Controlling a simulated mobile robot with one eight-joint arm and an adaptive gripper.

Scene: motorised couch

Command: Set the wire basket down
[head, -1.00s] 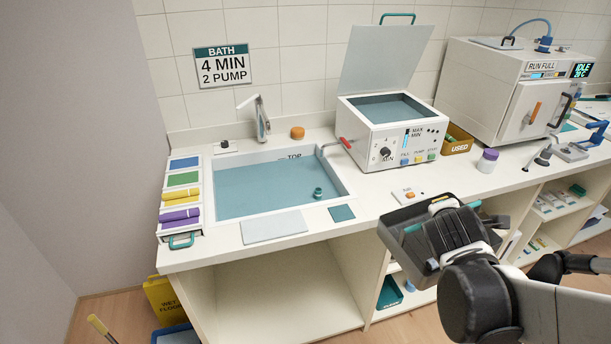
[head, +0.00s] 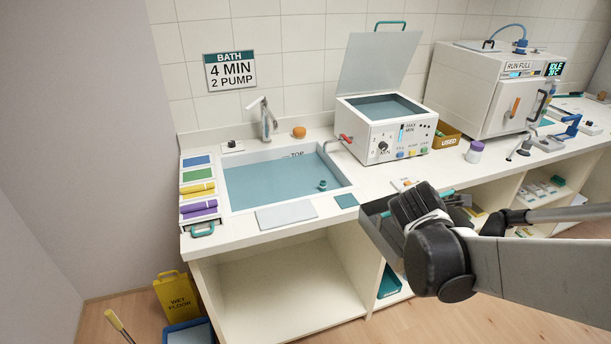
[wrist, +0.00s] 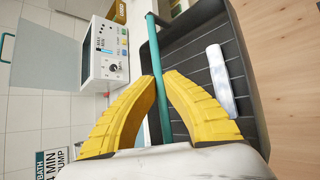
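The wire basket (wrist: 235,100) shows in the wrist view as a dark grey, ribbed tray-like basket with a teal handle bar (wrist: 158,60). A pale, rounded instrument-like piece (wrist: 220,82) lies in it. My gripper (wrist: 163,77) has its yellow fingertips closed about the teal bar, one on each side. In the head view the basket (head: 376,232) hangs in front of the counter's front edge, mostly hidden behind my wrist. My fingertips are hidden there.
The white counter (head: 400,180) holds a sunken blue basin (head: 275,182), an open-lidded bath machine (head: 390,128), a purple-capped jar (head: 475,151) and a steriliser (head: 490,85). A pale grey mat (head: 286,215) and a small teal pad (head: 346,201) lie before the basin. Shelves are below.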

